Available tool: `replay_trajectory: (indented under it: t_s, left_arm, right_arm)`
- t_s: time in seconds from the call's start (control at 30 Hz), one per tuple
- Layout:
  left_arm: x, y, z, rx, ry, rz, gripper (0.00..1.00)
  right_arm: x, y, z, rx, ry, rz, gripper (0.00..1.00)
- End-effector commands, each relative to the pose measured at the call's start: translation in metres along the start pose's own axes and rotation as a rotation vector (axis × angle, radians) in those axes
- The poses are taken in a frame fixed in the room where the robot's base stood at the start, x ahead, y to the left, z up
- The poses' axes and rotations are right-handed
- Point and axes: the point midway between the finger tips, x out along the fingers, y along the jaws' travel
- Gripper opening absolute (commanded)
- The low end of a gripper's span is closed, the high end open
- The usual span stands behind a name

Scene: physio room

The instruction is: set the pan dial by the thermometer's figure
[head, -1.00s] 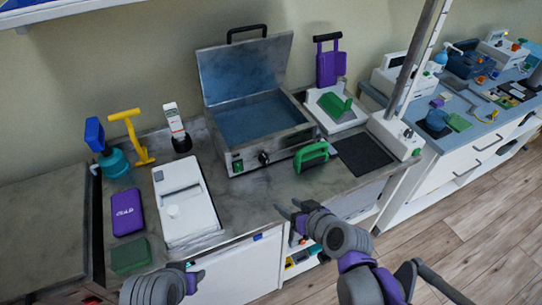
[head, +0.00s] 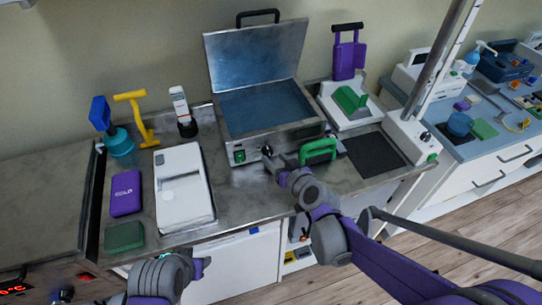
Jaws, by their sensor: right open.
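The pan (head: 255,128) is a steel box with its lid raised and bluish water inside. Its black dial (head: 267,150) is on the front face, right of a green switch (head: 239,155). My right gripper (head: 273,162) is open just in front of the dial and partly overlaps it; contact cannot be told. A white upright device, apparently the thermometer (head: 180,105), stands in a black holder left of the pan; its figure is too small to read. My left gripper (head: 202,267) is low in the picture, by the counter's front edge, its jaws unclear.
A green-handled tool (head: 318,151) sits close right of my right gripper. A white box (head: 183,190), purple case (head: 125,192) and green block (head: 124,236) lie to the left. A dark mat (head: 374,154) lies right.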

Motion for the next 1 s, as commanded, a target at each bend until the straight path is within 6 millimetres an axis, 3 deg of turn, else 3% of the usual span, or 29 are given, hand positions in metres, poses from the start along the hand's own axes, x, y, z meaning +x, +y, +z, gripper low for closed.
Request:
replay_trajectory:
  t_s: [0.2,0.6,0.9,1.0]
  left_arm:
    - [0.002,0.000,0.001,0.000,-0.001,0.000,0.50]
    - [0.002,0.000,0.001,0.000,-0.001,0.000,0.50]
    - [0.002,0.000,0.001,0.000,-0.001,0.000,0.50]
    - [0.002,0.000,0.001,0.000,-0.001,0.000,0.50]
  right_arm:
    - [0.028,0.000,0.000,0.000,0.000,0.000,0.54]
    - [0.035,0.000,0.000,0.000,0.000,0.000,0.54]
    - [0.035,0.000,0.000,0.000,-0.001,0.000,0.01]
    - [0.035,0.000,0.000,0.000,-0.001,0.000,0.00]
